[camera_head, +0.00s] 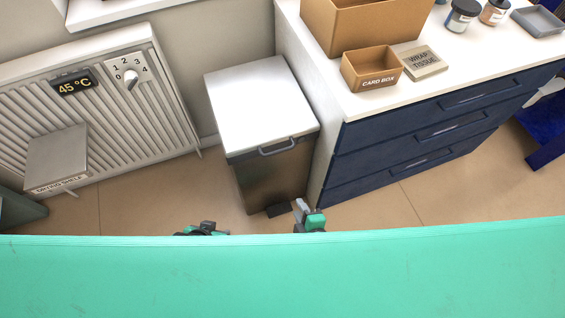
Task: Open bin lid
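The bin (268,175) is a tall dark metallic box standing on the floor left of the drawer cabinet. Its flat light-grey lid (262,95) is down, with a dark bar handle (277,148) at its front edge. A dark pedal (278,210) shows at the foot of the bin. My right gripper (302,206) is low in the view, just right of the pedal and well below the handle in the picture. I cannot tell whether it touches anything. My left gripper (207,227) shows only in part, left of the bin's foot. The green surface in front hides the rest of both.
A radiator (140,75) with a dial and a 45 °C display stands left. A grey drying shelf (58,155) hangs on it. The blue drawer cabinet (430,135) stands close to the bin's right. Its top holds a card box (370,72) and jars. Floor shows before the radiator.

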